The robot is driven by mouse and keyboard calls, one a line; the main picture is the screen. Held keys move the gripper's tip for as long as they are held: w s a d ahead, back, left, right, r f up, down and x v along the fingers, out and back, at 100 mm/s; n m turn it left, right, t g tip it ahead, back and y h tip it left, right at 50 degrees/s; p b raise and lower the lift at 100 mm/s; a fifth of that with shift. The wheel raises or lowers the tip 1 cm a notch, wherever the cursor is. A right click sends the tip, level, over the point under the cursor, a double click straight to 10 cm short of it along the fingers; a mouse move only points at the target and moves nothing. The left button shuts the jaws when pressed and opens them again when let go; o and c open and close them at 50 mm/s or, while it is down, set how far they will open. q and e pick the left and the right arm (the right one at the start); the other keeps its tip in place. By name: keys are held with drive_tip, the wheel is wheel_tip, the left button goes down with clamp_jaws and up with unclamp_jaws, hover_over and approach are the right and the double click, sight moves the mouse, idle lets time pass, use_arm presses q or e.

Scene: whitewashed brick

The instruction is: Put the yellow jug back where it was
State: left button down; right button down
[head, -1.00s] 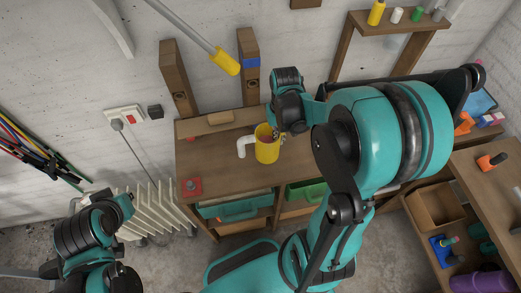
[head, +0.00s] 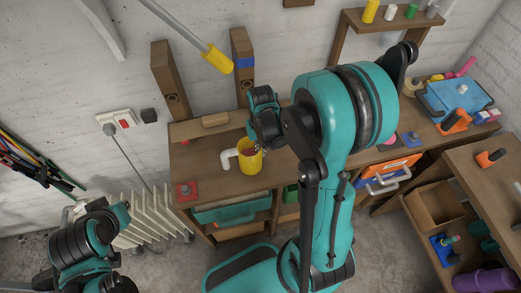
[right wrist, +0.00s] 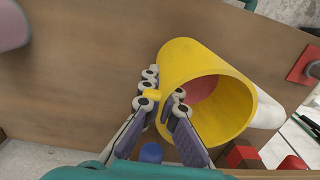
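The yellow jug (head: 249,162) is over the left part of the wooden workbench (head: 215,180), with its white spout-like part (head: 228,158) pointing left. My right gripper (head: 264,143) is at the jug's right side. In the right wrist view the fingers (right wrist: 160,98) are closed about a small yellow part on the side of the jug (right wrist: 190,62). The jug is tilted in that view, its open mouth shows, and something reddish is inside. I cannot tell whether its base touches the bench. My left arm is at the lower left; its fingers do not show.
A red block (head: 186,190) sits at the bench's left front corner. Upright wooden posts (head: 169,80) stand at the wall. A blue box (head: 458,92) and an orange item (head: 455,122) are at the right end.

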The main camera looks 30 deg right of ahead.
drive_tip(key=c, duration=1.7)
unclamp_jaws()
drive_tip(key=shift+r, duration=0.15)
wheel_tip(320, 180, up, 11)
drive_tip(key=p, duration=0.3)
drive_tip(key=shift+s+a+r+n+t+p, duration=0.1)
drive_tip(key=shift+s+a+r+n+t, duration=0.4)
drive_tip(key=shift+s+a+r+t, duration=0.7)
drive_tip(key=shift+s+a+r+n+t+p, duration=0.1)
drive_tip(key=shift+s+a+r+n+t, duration=0.4)
drive_tip(key=shift+s+a+r+t, duration=0.7)
drive_tip(key=shift+s+a+r+n+t+p, duration=0.1)
drive_tip(key=shift+s+a+r+n+t, duration=0.6)
drive_tip(key=shift+r+t, duration=0.8)
drive_tip(key=shift+a, duration=0.2)
